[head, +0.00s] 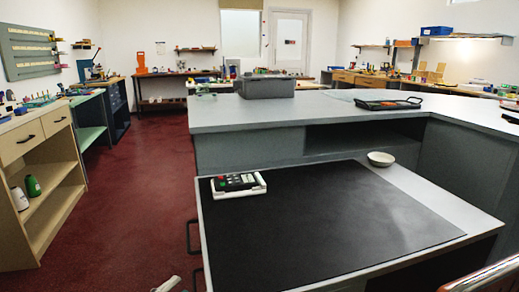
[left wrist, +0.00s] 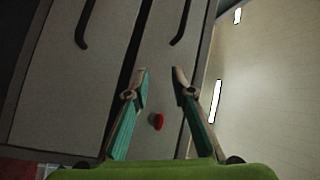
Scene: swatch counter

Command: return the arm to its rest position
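My left gripper (left wrist: 161,72) shows in the left wrist view with its two teal-and-tan fingers apart and nothing held between them. Beyond the fingers are pale panels with dark handles. A small red round thing (left wrist: 156,121) shows between the fingers; I cannot tell what it is or how far away it is. In the head view a pale piece shows at the bottom edge, possibly part of my left arm; no gripper is clearly seen there. My right gripper is in neither view.
A grey bin (head: 265,87) sits on the raised counter behind. Red floor (head: 145,190) is clear at left, beside a wooden cabinet (head: 72,200).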

